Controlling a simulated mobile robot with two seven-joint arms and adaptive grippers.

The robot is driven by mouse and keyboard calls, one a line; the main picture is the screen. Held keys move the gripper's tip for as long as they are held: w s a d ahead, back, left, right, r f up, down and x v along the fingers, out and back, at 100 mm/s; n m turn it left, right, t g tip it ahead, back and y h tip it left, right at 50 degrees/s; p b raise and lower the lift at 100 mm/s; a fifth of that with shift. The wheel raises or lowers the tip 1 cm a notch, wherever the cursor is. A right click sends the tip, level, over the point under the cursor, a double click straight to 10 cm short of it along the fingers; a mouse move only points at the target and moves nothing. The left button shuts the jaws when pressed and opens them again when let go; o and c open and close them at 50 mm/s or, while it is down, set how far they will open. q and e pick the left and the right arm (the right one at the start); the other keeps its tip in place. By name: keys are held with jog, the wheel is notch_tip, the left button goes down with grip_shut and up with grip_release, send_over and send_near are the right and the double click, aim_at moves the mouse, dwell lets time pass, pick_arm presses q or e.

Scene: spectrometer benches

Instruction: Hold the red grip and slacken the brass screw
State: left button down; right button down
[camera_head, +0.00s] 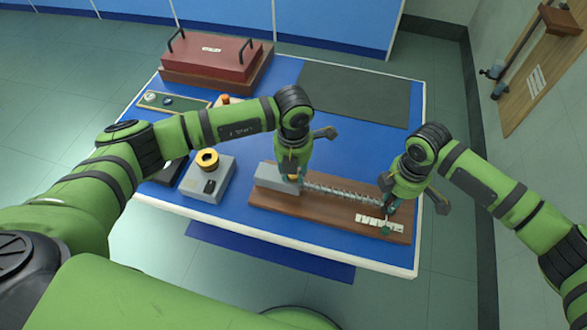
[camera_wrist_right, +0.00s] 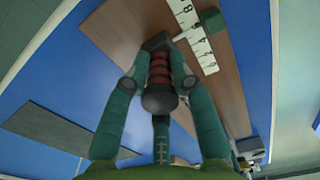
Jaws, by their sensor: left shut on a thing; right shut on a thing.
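A wooden board (camera_head: 330,219) lies near the front edge of the blue table. It carries a grey block (camera_head: 270,177) at its left, a long coiled spring (camera_head: 340,192) and a white number scale (camera_head: 378,223). My left gripper (camera_head: 292,177) points down at the block's right end, shut on the brass screw (camera_head: 294,178), which it mostly hides. My right gripper (camera_head: 391,206) is at the spring's right end. In the right wrist view, its teal fingers are shut around the red ribbed grip (camera_wrist_right: 159,70), which has a dark round end. The head view hides the grip.
A grey box with a yellow ring (camera_head: 207,160) stands left of the board. A red case with black handles (camera_head: 210,54) is at the back left. A dark mat (camera_head: 355,93) lies flat at the back right. A small green block (camera_head: 386,230) sits by the scale.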

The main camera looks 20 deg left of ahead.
pick_arm(q)
jog(key=shift+s+a+f, duration=0.1)
jog(key=shift+s+a, duration=0.05)
jog(key=shift+s, duration=0.05)
pick_arm(e)
jog(key=shift+d+f, duration=0.15)
pick_arm(q)
jog(key=c, duration=0.9)
grip_release()
jog(key=shift+c, duration=0.2)
pick_arm(e)
jog(key=shift+s, duration=0.1)
pick_arm(q)
jog(key=shift+w+r, duration=0.1)
jog(key=shift+r, duration=0.15)
notch_tip(320, 180, up, 12)
jog(key=shift+f, duration=0.2)
